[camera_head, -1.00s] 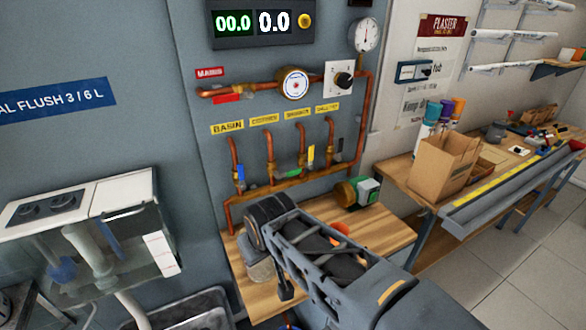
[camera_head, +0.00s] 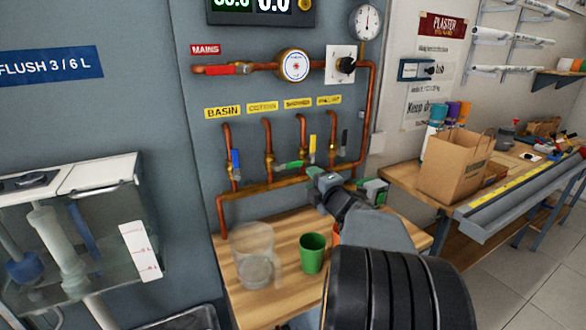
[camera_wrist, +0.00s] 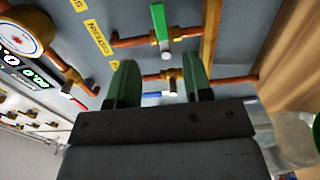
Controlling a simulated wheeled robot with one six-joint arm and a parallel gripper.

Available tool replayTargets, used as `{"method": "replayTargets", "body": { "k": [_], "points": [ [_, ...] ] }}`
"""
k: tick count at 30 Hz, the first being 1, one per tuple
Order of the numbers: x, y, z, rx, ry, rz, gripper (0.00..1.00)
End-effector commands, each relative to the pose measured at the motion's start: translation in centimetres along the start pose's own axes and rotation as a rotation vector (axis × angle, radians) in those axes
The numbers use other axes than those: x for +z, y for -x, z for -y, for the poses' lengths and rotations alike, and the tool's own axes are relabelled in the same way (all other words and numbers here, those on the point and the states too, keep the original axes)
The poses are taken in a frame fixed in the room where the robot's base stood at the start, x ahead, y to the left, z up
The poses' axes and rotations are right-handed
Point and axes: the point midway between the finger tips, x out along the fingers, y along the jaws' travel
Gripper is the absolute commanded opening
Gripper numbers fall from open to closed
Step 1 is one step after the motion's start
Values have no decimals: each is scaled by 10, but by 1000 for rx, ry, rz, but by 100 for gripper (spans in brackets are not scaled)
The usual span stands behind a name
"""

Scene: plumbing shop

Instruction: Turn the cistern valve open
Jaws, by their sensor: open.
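The cistern valve shows in the head view as a green lever (camera_head: 290,165) lying sideways across its upright copper pipe, under the yellow cistern label (camera_head: 262,107). In the wrist view the green lever (camera_wrist: 158,20) also stands across its pipe, beyond the fingertips. My gripper (camera_head: 320,178) is in front of the pipe rack, a little right of and below the lever. In the wrist view its two dark green fingers (camera_wrist: 160,65) are apart with nothing gripped between them. A clear cistern tank (camera_head: 140,215) hangs on the wall at the left.
A clear jug (camera_head: 253,262) and green cup (camera_head: 312,254) stand on the wooden bench below.

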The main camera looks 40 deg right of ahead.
Motion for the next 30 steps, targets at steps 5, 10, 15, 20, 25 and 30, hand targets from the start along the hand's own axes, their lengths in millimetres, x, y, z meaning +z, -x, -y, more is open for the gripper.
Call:
{"method": "replayTargets", "body": {
  "k": [5,10,15,20,25,30],
  "points": [
    [-1,-32,0,0,0,-7,46],
    [-1,-65,0,-1,-1,-5,46],
    [-1,-94,0,-1,0,-3,46],
    [-1,-114,0,-1,-1,-3,46],
    [-1,-125,0,0,-1,-2,46],
    [-1,-128,0,1,0,-2,46]
  ]
}}
